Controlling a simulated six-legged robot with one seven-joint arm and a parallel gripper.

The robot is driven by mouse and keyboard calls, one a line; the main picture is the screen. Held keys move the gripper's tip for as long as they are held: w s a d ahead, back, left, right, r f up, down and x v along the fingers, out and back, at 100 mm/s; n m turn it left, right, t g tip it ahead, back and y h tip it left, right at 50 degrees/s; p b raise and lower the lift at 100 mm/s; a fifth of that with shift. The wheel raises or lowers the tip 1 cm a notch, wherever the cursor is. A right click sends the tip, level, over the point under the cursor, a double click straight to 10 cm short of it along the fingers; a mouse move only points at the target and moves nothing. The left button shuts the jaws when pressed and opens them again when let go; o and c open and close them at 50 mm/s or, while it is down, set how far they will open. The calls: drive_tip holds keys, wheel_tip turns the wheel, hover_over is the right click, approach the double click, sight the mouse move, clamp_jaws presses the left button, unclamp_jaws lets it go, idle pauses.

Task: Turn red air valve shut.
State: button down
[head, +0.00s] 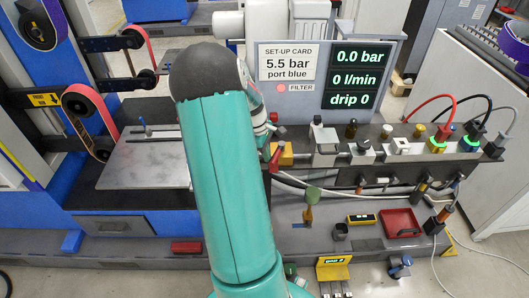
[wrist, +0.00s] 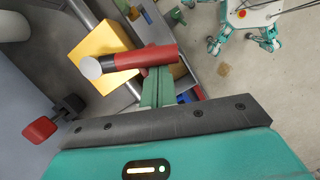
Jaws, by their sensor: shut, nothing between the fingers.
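The red air valve's handle (wrist: 147,57) is a red bar with a pale grey round end. In the wrist view it lies across the yellow valve block (wrist: 103,50). My gripper (wrist: 158,80) is shut and empty. Its green fingers reach up to the red bar's near side; I cannot tell whether they touch it. In the head view the red handle (head: 274,157) shows at the left end of the yellow block (head: 286,155). My arm hides most of my gripper there.
The display panel (head: 361,80) reads 0.0 bar, 0 l/min, drip 0. A fitting rail (head: 400,158) with several fittings and plugged cables runs right of the valve. A red tray (head: 400,223) lies lower right. A red-and-black part (wrist: 42,127) is left of my gripper.

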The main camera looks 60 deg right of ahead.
drive_tip(key=v, duration=1.3)
drive_tip(key=x, duration=1.2)
drive_tip(key=shift+d+m, duration=0.2)
drive_tip(key=shift+m, duration=0.2)
